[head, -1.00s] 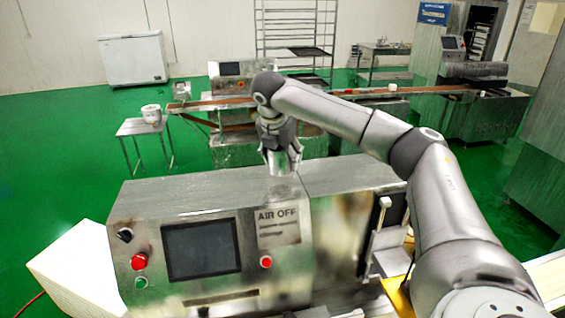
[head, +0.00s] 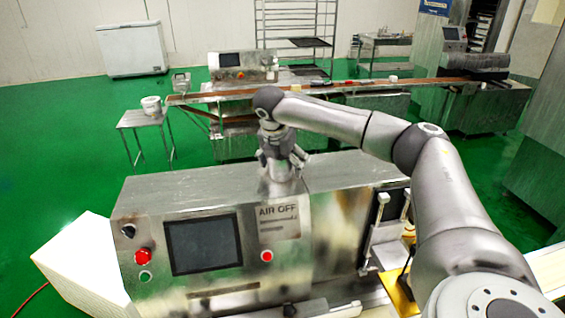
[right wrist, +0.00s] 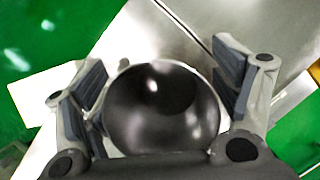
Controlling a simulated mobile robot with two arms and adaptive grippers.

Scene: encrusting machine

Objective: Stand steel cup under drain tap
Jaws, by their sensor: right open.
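A shiny steel cup (head: 280,178) appears on the flat top of the near machine, just below my right gripper (head: 282,160). In the right wrist view, the round, dark, reflective cup (right wrist: 163,108) lies between the two fingers of my right gripper (right wrist: 165,95). The fingers are spread open on either side of it, with a visible gap at the right finger. The gripper partly hides the cup in the head view. I cannot make out a drain tap in either view. My left gripper is not in view.
The near steel machine (head: 165,200) has a dark screen (head: 203,244), red buttons and an AIR OFF label (head: 278,222). A long conveyor (head: 230,95) runs behind it. A small table (head: 140,120) with a white pot (head: 152,105) stands left.

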